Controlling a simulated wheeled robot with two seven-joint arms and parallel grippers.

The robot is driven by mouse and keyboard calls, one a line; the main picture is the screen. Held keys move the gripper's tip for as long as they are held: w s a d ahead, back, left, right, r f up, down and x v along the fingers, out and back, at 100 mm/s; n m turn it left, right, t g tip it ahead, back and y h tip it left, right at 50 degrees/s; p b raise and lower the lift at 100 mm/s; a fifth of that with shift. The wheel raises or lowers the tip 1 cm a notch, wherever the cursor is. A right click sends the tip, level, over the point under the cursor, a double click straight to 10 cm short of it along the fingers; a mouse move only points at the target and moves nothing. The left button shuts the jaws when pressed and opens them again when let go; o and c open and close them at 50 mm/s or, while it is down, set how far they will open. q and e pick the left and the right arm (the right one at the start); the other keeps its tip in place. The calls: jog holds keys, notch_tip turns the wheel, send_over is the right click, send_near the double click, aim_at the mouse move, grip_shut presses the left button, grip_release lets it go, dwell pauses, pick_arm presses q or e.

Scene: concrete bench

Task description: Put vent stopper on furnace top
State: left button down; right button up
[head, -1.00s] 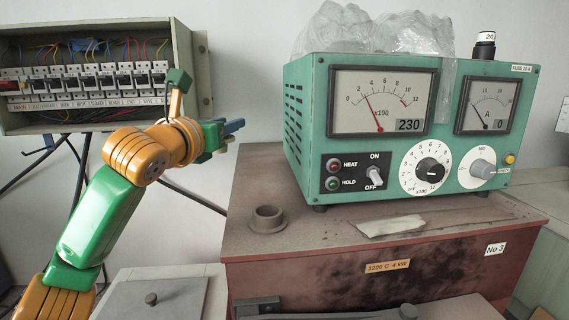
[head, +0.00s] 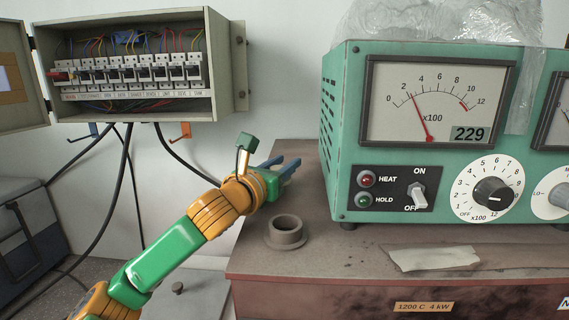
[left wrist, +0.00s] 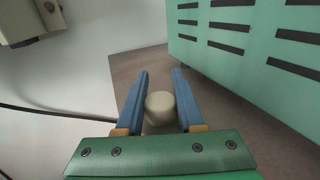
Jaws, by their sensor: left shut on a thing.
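The vent stopper (left wrist: 160,104) is a pale, rounded piece between the blue fingers of my left gripper (left wrist: 160,98) in the left wrist view. My right gripper is not in view.
A green control box (head: 343,130) stands on the furnace, just right of the gripper and collar. A pale flat scrap (head: 433,258) lies in front of it. An open breaker box (head: 140,108) hangs on the wall at left. Cables hang below it.

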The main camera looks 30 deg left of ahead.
pick_arm(q)
jog(key=c, duration=0.8)
grip_release()
jog(key=shift+o, duration=1.4)
jog(key=shift+s, duration=0.15)
jog(key=shift+s+a+r, duration=0.15)
jog(key=shift+s, duration=0.2)
jog(key=s+b, duration=0.2)
jog(key=s, duration=0.1)
jog(key=s+b, duration=0.1)
jog(key=shift+s+d+f, duration=0.2)
jog(key=shift+s+f, duration=0.15)
jog(key=shift+s, duration=0.05)
jog(key=s, duration=0.2)
jog(key=s+b, duration=0.1)
jog(key=s, duration=0.3)
jog(key=shift+s+d+r+b, duration=0.1)
jog(key=shift+s+r+b, duration=0.1)
jog(key=shift+r+b, duration=0.15)
jog(key=shift+s+d, duration=0.1)
jog(key=shift+s, duration=0.05)
